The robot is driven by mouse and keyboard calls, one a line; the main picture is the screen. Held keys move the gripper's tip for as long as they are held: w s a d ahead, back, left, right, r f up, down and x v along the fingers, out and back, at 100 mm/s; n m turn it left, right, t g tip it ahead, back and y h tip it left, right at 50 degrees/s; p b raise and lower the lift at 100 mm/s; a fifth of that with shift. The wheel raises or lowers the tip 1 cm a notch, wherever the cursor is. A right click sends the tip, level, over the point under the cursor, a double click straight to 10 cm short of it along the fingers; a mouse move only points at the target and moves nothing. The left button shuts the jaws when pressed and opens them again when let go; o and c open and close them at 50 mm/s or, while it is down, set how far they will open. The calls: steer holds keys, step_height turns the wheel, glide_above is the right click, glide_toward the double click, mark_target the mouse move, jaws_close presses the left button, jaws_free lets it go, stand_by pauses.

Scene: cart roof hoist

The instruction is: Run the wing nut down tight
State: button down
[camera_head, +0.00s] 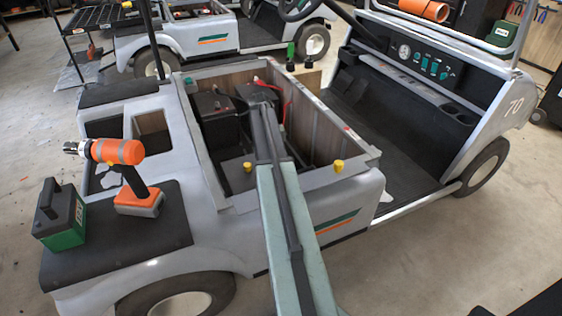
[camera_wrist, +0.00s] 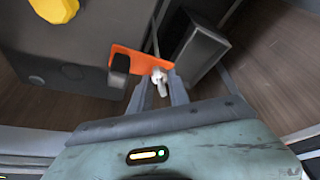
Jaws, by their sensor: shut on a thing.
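In the wrist view my gripper (camera_wrist: 160,88) reaches into the battery bay with its two grey fingers closed on a small pale metal piece, which looks like the wing nut (camera_wrist: 157,76). The wing nut is at the edge of an orange plate (camera_wrist: 135,60), with a black block on the plate's left end. The fingers partly hide the nut, and its thread is not visible. In the head view my arm crosses over the cart's open bay (camera_head: 330,185); the gripper and nut cannot be made out there.
Dark batteries (camera_head: 212,105) with red cables stand in the bay. An orange drill (camera_head: 125,165) and a green-and-black battery pack (camera_head: 62,215) stand on the cart's black rear deck, left of my arm. Bay walls enclose the gripper.

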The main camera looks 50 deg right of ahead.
steer(key=m, duration=0.1)
steer(key=m+y, duration=0.1)
steer(key=m, duration=0.2)
steer(key=shift+w+d+m+y, duration=0.15)
steer(key=shift+d+m+y, duration=0.15)
steer(key=shift+y, duration=0.1)
steer(key=shift+m+t+y, duration=0.3)
steer(key=shift+m+y, duration=0.5)
steer(key=shift+m, duration=1.5)
steer(key=c, duration=1.2)
jaws_free()
steer(key=shift+s, duration=0.2)
steer(key=shift+c, duration=0.2)
steer(key=shift+r, duration=0.1)
steer(key=p+v, duration=0.7)
steer(key=shift+w+d+r, duration=0.15)
steer(key=shift+d+r, duration=0.05)
steer(key=shift+r, duration=0.05)
